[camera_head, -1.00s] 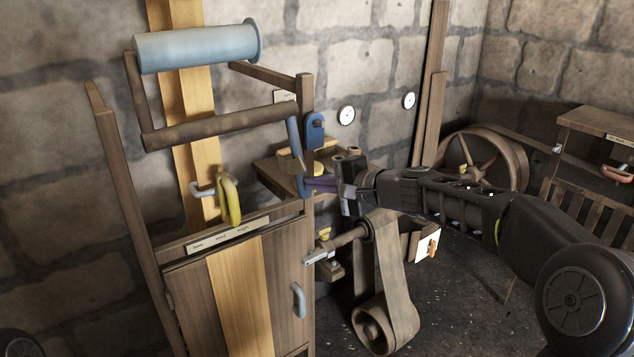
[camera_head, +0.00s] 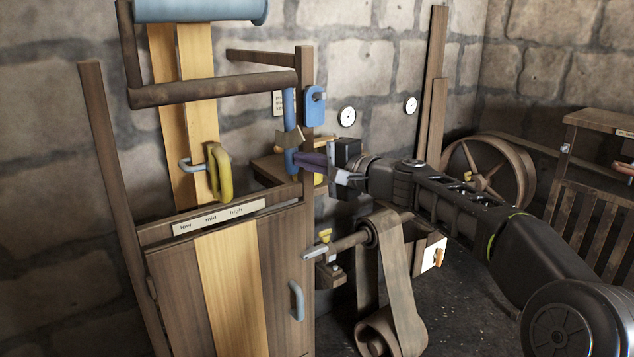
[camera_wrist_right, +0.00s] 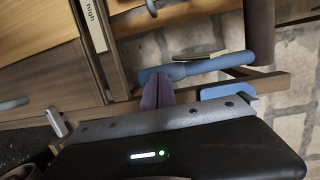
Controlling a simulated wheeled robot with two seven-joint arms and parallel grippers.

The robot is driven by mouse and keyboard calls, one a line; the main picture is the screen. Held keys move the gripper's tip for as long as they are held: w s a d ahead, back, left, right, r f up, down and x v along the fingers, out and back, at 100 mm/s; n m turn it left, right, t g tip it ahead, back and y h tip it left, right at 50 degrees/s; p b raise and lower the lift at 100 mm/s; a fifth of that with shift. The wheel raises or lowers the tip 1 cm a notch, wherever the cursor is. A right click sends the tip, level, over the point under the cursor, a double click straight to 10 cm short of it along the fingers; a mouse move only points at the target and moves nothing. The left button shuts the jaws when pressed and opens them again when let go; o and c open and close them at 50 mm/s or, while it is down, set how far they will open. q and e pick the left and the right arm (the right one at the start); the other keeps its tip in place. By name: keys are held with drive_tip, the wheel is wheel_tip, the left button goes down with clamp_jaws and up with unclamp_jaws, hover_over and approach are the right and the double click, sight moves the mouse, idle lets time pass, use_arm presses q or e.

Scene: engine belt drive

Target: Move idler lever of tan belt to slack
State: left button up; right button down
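The tan belt (camera_head: 203,75) is a light yellowish strap running up to the pale blue roller (camera_head: 200,9) at the top left. The roller sits in a brown bar frame (camera_head: 215,89) beside a wooden post. A blue lever (camera_head: 290,110) hangs nearly upright at that post. My right gripper (camera_head: 297,159) is at the lever's lower end. In the right wrist view its purple fingers (camera_wrist_right: 158,90) are close together, with their tips on the blue lever (camera_wrist_right: 195,68). The exact contact is partly hidden. My left gripper is not in view.
A brown belt (camera_head: 398,270) on a shaft hangs below my right arm. A spoked wheel (camera_head: 487,171) and slatted wooden stand (camera_head: 590,190) are at the right.

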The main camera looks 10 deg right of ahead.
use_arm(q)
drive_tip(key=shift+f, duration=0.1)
use_arm(e)
drive_tip(key=shift+w+a+f, duration=0.1)
drive_tip(key=shift+w+a, duration=0.05)
drive_tip(key=shift+w, duration=0.35)
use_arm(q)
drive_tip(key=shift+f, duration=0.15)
use_arm(e)
drive_tip(key=shift+s, duration=0.1)
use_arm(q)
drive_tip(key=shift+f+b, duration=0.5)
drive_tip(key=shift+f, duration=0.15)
use_arm(e)
drive_tip(key=v, duration=0.7)
drive_tip(key=shift+s, duration=0.3)
drive_tip(key=shift+d+f, duration=0.15)
drive_tip(key=shift+d, duration=0.05)
